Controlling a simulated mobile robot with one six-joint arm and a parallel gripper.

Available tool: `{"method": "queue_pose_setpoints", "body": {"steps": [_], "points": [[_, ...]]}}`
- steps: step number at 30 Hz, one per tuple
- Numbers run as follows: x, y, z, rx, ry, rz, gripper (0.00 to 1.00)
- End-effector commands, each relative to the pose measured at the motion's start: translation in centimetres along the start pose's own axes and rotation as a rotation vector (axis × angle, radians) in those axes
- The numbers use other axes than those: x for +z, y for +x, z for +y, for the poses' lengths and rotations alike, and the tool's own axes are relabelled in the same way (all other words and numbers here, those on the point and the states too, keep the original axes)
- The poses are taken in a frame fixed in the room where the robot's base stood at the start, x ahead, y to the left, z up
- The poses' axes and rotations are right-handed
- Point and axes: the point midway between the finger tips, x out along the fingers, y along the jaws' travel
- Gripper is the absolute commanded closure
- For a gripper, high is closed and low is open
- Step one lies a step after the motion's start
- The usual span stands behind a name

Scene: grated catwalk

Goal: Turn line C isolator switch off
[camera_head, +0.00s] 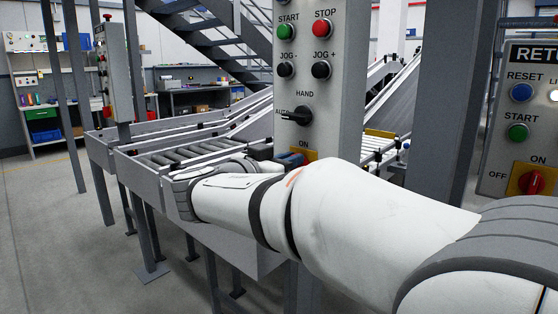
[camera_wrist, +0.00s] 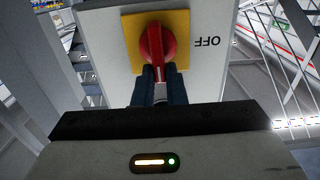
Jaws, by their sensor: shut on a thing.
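The isolator switch is a red rotary handle (camera_wrist: 156,46) on a yellow plate (camera_wrist: 181,24). In the wrist view the handle stands upright in the picture, and an upside-down OFF label is to its right. My gripper (camera_wrist: 159,76) has its two dark blue fingers shut on the handle's near end. In the head view my gripper (camera_head: 291,159) is at the lower part of the grey control panel (camera_head: 341,95). The yellow plate's top (camera_head: 304,155) shows there under an ON label; my arm hides the handle. No line C label is readable.
Above the switch are a black HAND/AUTO selector (camera_head: 297,115) and START, STOP and JOG buttons. A second panel (camera_head: 510,150) at right has its own red switch (camera_head: 531,182). A roller conveyor (camera_head: 165,160) lies behind my arm. The left floor is open.

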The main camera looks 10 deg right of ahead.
Motion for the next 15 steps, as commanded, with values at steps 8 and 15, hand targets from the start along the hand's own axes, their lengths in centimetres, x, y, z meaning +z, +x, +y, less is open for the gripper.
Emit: {"method": "queue_pose_setpoints", "body": {"steps": [8, 15], "points": [[0.11, 0.6, 0.21, 0.001, -0.057, 0.001, 1.0], [0.22, 0.67, -0.09, 0.003, -0.214, 0.001, 1.0]]}}
